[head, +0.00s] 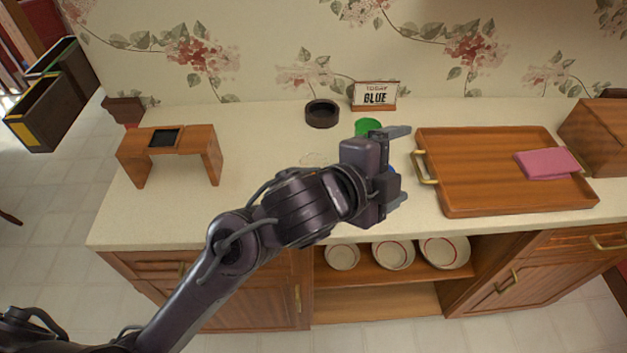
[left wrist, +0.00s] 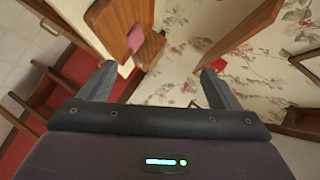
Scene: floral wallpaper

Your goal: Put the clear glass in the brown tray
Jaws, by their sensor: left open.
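The brown tray (head: 480,195), wooden with brass handles, lies on the counter at the right in the head view. A pink folded cloth (head: 547,163) lies in its right part. A faint clear outline, probably the clear glass (head: 313,159), shows on the counter left of my left gripper, partly behind my arm. My left gripper (head: 404,165) is open and empty, its fingers pointing right near the tray's left handle. In the left wrist view the open fingers (left wrist: 155,82) have nothing between them. My right gripper is not in view.
A green cup (head: 367,126) stands just behind my left gripper, and a blue thing is mostly hidden by it. A small wooden stand (head: 205,140) is at left. The tray's left part is bare.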

